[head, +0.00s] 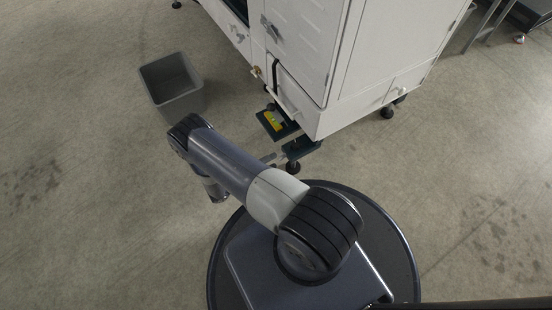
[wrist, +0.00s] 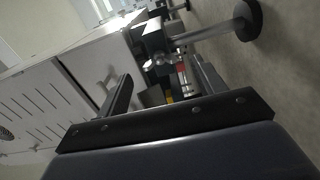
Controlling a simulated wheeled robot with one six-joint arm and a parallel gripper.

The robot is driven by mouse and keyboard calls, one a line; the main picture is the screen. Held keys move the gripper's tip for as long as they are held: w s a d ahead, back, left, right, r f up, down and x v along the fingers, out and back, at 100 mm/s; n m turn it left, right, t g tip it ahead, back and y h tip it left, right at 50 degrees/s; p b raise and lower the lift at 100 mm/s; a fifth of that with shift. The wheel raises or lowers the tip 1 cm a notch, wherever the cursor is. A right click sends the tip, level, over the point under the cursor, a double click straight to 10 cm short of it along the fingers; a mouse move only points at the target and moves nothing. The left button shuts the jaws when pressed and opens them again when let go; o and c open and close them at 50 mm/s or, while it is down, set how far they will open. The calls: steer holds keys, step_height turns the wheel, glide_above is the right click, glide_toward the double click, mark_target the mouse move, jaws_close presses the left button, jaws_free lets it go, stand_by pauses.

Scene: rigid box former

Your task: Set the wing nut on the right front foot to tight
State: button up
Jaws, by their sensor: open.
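The foot (wrist: 249,18) is a dark round pad on a bright metal stem (wrist: 203,34) running into a dark block (wrist: 154,38). A small shiny metal piece, seemingly the wing nut (wrist: 163,62), sits beside this block; its wing angle is too small to tell. My gripper (wrist: 162,78) is open, its two dark fingers apart on either side of the view toward that piece. No contact shows. In the head view the foot (head: 293,168) stands under a dark bracket (head: 301,147) at the machine's near corner; my arm hides most of the gripper there.
The white machine (head: 345,60) stands above the foot. A dark bracket with a yellow patch (head: 272,122) is left of it, and another foot (head: 387,111) stands farther right. A grey bin (head: 172,85) is at the left. The floor (head: 80,210) is clear at left.

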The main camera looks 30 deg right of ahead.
mark_target(282, 157)
steer(key=a, duration=0.7)
steer(key=shift+s+a+p, duration=0.15)
steer(key=shift+a+p, duration=0.1)
steer(key=shift+p, duration=0.2)
steer(key=shift+d, duration=0.15)
steer(key=d+b, duration=0.2)
steer(key=d, duration=0.8)
steer(key=shift+w+d, duration=0.2)
steer(key=shift+d, duration=0.1)
